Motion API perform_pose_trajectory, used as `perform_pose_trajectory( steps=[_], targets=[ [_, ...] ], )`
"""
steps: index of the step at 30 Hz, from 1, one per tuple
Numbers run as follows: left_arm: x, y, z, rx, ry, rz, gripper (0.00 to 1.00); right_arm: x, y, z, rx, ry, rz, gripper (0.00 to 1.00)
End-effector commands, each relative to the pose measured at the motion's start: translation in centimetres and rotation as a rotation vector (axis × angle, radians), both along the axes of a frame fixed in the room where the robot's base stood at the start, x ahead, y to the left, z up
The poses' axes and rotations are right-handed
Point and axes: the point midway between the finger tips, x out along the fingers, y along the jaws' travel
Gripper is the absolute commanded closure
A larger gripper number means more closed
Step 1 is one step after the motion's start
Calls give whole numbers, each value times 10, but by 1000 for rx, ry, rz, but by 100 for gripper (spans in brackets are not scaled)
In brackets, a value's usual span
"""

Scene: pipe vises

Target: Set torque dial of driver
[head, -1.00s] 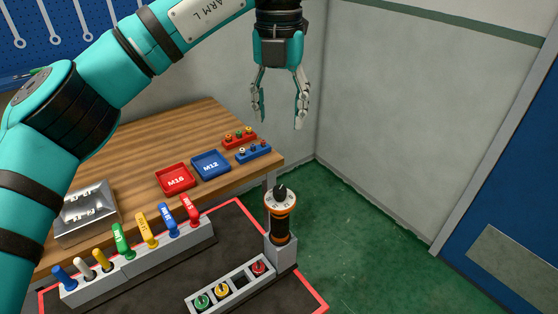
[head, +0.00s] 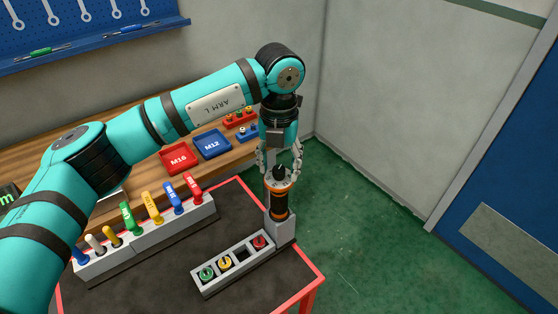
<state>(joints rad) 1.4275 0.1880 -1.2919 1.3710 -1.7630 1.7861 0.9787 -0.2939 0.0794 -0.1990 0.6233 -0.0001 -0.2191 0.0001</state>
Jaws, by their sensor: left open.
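The driver (head: 279,203) stands upright in a grey holder (head: 282,230) at the right corner of the dark, red-edged table. It has an orange and black body and a pale dial with a black knob (head: 279,174) on top. My left gripper (head: 281,172) points straight down over the driver. Its open fingers are on either side of the knob; whether they touch it I cannot tell. The dial's markings are too small to read. My right gripper is not in view.
A grey block (head: 240,252) with green, yellow and red round pieces lies left of the driver. A rack (head: 150,238) of coloured-handled tools stands further left. Red M16 (head: 175,157) and blue M12 (head: 212,145) trays sit on the wooden bench behind. The floor at right is clear.

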Motion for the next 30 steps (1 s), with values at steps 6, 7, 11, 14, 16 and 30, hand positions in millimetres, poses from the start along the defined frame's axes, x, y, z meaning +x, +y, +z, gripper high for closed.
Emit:
perform_pose_trajectory(
  steps=[6,7,11,14,16,30],
  targets=[
    [0,0,-5,0,0,-1,49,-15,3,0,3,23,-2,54],
    [0,0,-5,1,0,-1,49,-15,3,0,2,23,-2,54],
    [0,0,-5,1,0,-1,53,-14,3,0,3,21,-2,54],
    [0,0,-5,0,0,-1,66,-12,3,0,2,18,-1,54],
    [0,0,-4,0,0,-1,76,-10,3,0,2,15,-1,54],
    [0,0,-5,1,-1,-22,100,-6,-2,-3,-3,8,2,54]
  ],
)
